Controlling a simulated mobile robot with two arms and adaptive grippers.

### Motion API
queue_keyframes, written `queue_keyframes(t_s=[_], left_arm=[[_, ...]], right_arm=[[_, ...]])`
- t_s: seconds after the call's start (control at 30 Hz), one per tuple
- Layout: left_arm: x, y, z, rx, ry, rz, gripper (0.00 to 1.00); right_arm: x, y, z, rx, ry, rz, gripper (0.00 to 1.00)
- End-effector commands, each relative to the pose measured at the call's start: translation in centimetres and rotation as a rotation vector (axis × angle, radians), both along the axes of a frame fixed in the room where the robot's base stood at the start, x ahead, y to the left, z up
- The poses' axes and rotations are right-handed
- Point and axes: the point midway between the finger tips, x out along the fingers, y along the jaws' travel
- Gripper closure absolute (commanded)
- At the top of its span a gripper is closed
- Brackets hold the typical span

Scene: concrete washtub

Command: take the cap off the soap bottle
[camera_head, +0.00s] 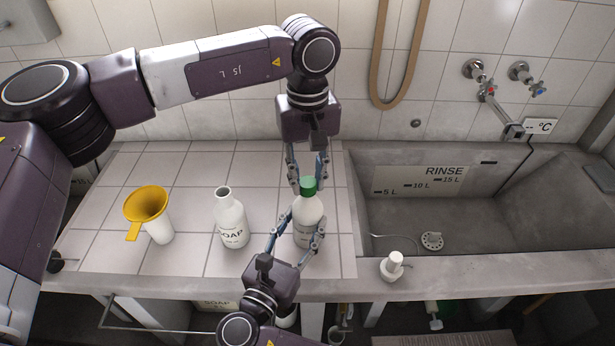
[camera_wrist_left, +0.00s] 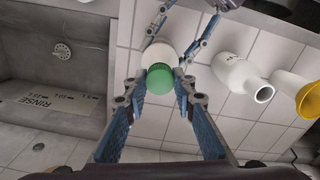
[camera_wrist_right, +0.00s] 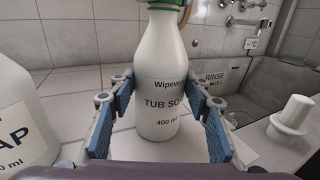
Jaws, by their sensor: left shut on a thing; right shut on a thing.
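The white soap bottle (camera_head: 307,212) with a green cap (camera_head: 309,186) stands upright on the tiled counter. Its label reads "TUB SOAP" and "400 ml" in the right wrist view (camera_wrist_right: 160,60). My left gripper (camera_head: 308,176) comes from above and behind and is shut on the green cap, which also shows between its fingers in the left wrist view (camera_wrist_left: 160,79). The cap sits at the top of the bottle; whether it is loose cannot be told. My right gripper (camera_head: 305,226) comes from the front and is shut on the bottle's body. The bottle's top is cut off in the right wrist view.
A second white bottle (camera_head: 231,222), labelled "SOAP", stands uncapped to the left. Further left, a yellow funnel (camera_head: 146,203) sits on a white container (camera_head: 160,228). A white pump top (camera_head: 393,264) stands on the front ledge of the concrete tub (camera_head: 452,259). The back-left counter is clear.

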Motion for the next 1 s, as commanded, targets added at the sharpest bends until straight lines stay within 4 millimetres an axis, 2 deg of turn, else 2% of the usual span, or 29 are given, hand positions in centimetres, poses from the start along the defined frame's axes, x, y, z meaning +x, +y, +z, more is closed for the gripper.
queue_keyframes(t_s=[1.0], left_arm=[[0.15, 0.00, 0.17, -0.002, 0.000, 1.881, 1.00]], right_arm=[[-0.03, 0.08, 0.10, 0.000, -0.002, 0.002, 1.00]])
